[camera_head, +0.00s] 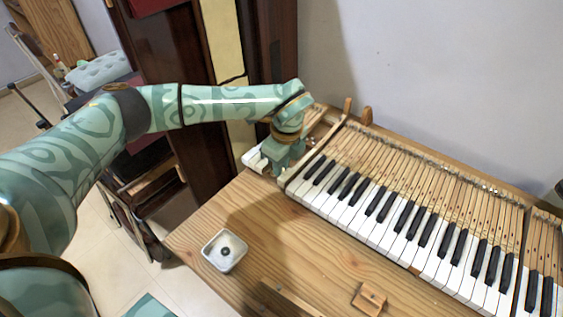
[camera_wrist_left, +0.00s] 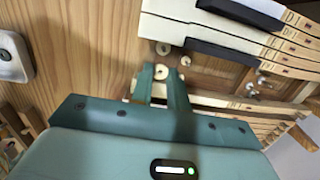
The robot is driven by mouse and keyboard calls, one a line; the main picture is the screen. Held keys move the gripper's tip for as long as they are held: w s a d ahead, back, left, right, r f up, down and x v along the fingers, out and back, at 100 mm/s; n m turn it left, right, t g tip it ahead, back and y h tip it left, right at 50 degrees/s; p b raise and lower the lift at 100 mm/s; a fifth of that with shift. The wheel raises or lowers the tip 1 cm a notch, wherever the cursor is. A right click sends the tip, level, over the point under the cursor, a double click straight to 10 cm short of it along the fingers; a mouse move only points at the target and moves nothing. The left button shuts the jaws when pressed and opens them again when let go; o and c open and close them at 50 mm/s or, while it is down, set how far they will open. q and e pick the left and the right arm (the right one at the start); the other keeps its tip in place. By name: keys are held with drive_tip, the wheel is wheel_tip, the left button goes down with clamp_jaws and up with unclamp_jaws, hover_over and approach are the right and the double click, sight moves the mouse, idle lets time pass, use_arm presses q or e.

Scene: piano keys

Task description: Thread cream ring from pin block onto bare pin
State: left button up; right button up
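My left gripper (camera_head: 280,172) is lowered over the left end of the keyboard, where keys are out and the frame shows. In the left wrist view its fingers (camera_wrist_left: 161,74) are a narrow gap apart, with a small cream ring (camera_wrist_left: 160,72) between the tips. The ring seems pinched there; a pin under it cannot be made out. Small pins with pale discs (camera_wrist_left: 185,60) stand close by in the open frame. A small wooden block (camera_head: 370,297), apparently the pin block, lies on the table in front of the keys. My right gripper is out of view.
White and black keys (camera_head: 345,195) stretch right from the gripper; in the wrist view the nearest keys (camera_wrist_left: 205,20) lie just above the fingertips. A square white dish (camera_head: 225,250) with a dark round thing stands on the wooden table (camera_head: 290,240). Bare table lies between dish and keys.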

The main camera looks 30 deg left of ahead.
use_arm(q)
drive_tip(key=shift+p, duration=0.35)
drive_tip(key=shift+f+b, duration=0.3)
drive_tip(key=shift+f, duration=0.9)
idle(1.0)
drive_tip(key=shift+o, duration=1.2)
drive_tip(key=shift+r, duration=0.15)
drive_tip(key=shift+r+p, duration=1)
drive_tip(key=shift+r, duration=0.05)
drive_tip(key=shift+f, duration=0.1)
